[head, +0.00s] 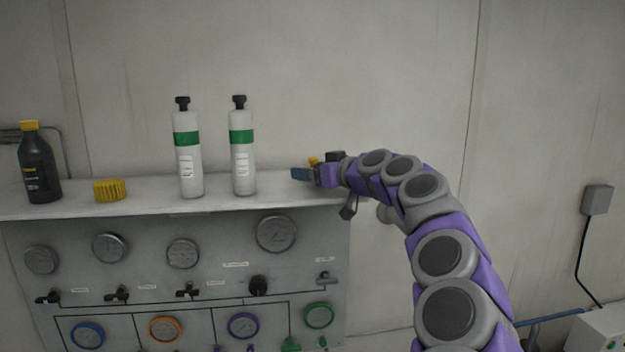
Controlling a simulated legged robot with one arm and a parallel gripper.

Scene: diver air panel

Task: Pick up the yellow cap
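A yellow ridged piece that looks like a cap (110,190) lies on the shelf at the left, between a dark bottle and a white cylinder. The dark bottle (40,168) has its own yellow cap (29,126) on top. My gripper (308,172) is at the right end of the shelf, far to the right of the ridged piece, pointing left. A small yellow bit (313,161) and a blue piece (301,174) show at its tip. Whether they are held, behind it or part of it is unclear. The finger gap is hidden.
Two white cylinders with green bands, the left one (187,160) and the right one (242,155), stand upright on the grey shelf (145,207) between my gripper and the ridged piece. The panel (215,270) below carries gauges and valves. A wall stands close behind.

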